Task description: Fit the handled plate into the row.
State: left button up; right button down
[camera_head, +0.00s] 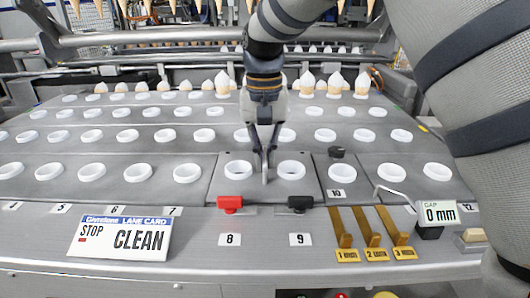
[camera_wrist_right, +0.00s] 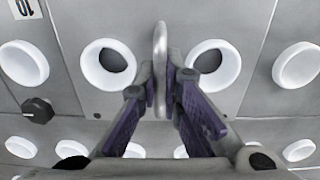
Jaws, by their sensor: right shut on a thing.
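The handled plate (camera_head: 265,190) is a grey metal plate with two white-ringed holes, above labels 8 and 9. It lies in the front row, level with its neighbours as far as I can tell, with thin seams at its sides. In the right wrist view the plate (camera_wrist_right: 135,105) shows its upright handle (camera_wrist_right: 160,60) between the two rings. My right gripper (camera_head: 265,150) is over the plate's middle, its purple-padded fingers (camera_wrist_right: 160,100) shut on the handle from both sides. My left gripper is not in view.
A red latch (camera_head: 230,203) and a black latch (camera_head: 299,204) sit at the plate's front edge. A black knob (camera_head: 337,152) stands to its right. A gap display (camera_head: 439,213) reads 0 mm. Brass levers (camera_head: 372,233) and a lane card (camera_head: 119,238) are in front.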

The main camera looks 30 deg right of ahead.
aim_at(265, 153)
jog(key=shift+f, duration=0.35)
jog(key=c, duration=1.7)
grip_release()
notch_tip(265, 153, up, 12)
